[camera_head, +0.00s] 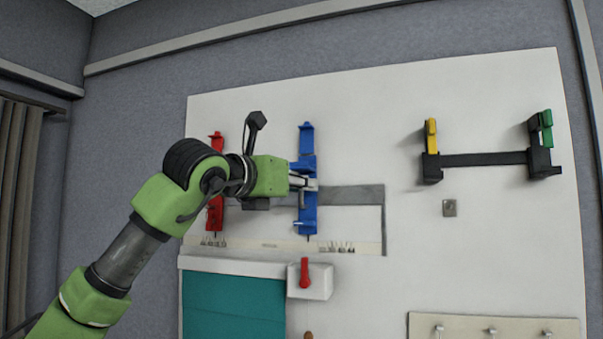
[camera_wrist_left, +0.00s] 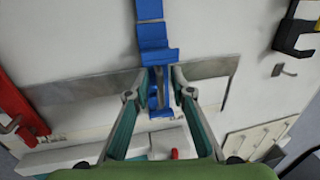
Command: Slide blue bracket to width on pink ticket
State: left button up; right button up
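The blue bracket (camera_head: 307,216) stands upright on a grey horizontal rail (camera_head: 355,195) on the white board. It also shows in the left wrist view (camera_wrist_left: 152,37). My left gripper (camera_head: 309,184) is at the middle of the blue bracket. In the left wrist view my left gripper's fingers (camera_wrist_left: 160,76) stand apart, one on each side of a narrow grey upright handle (camera_wrist_left: 160,92) in front of the bracket. Contact with the handle is not clear. I see no pink ticket in either view. My right gripper is not in view.
A red bracket (camera_head: 214,214) stands left of the blue one, partly behind my arm. Below are a white box with a red lever (camera_head: 305,273) and a teal panel (camera_head: 233,306). A black bar with yellow and green clips (camera_head: 485,159) is at right. The rail right of the blue bracket is clear.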

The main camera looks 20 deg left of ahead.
pick_arm(q)
jog(key=shift+w+d, duration=0.1)
jog(key=shift+w, duration=0.4)
